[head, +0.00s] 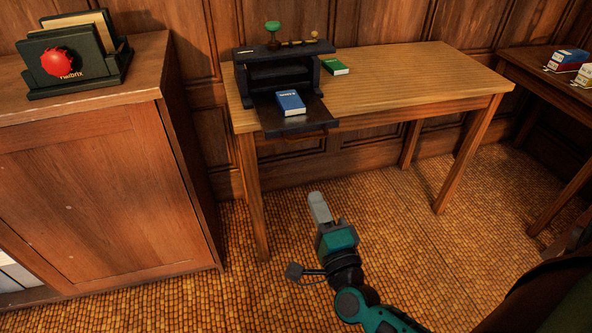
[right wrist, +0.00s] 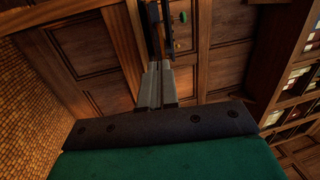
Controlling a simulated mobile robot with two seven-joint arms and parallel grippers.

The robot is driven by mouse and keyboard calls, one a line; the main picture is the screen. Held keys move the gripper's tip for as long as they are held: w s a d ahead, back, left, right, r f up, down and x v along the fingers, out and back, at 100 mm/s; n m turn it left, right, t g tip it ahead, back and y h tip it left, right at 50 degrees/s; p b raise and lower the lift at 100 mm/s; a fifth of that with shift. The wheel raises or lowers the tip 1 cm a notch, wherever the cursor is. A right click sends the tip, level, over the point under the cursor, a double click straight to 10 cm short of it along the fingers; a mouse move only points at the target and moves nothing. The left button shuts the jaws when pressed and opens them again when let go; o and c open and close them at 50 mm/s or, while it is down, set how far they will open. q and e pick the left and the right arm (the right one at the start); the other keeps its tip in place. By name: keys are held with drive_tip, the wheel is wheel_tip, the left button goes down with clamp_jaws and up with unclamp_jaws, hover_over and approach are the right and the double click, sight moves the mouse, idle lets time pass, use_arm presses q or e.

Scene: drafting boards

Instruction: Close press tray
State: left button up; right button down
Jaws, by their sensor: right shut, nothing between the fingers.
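The dark press (head: 275,72) stands on the left end of the wooden table. Its tray (head: 311,122) is pulled out toward me, past the table's front edge, with a wooden handle bar along its front. A blue box (head: 290,102) lies on the tray. My right gripper (head: 319,204) is shut and empty, in front of and below the tray, apart from it. It also shows in the right wrist view (right wrist: 156,84), fingers together, with a dark edge and table wood beyond them. My left gripper is not in view.
A green box (head: 335,67) lies on the wooden table (head: 420,80), right of the press; the rest of that top is clear. A wooden cabinet (head: 95,200) stands at left, bearing a dark holder (head: 100,70). Another table (head: 560,80) with boxes is at right.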

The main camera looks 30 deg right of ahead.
drive_tip(key=x, duration=1.2)
drive_tip(key=shift+w+d, duration=0.25)
drive_tip(key=shift+w+d+r+b, duration=0.15)
drive_tip(key=shift+w+b, duration=0.15)
drive_tip(key=shift+w, duration=0.4)
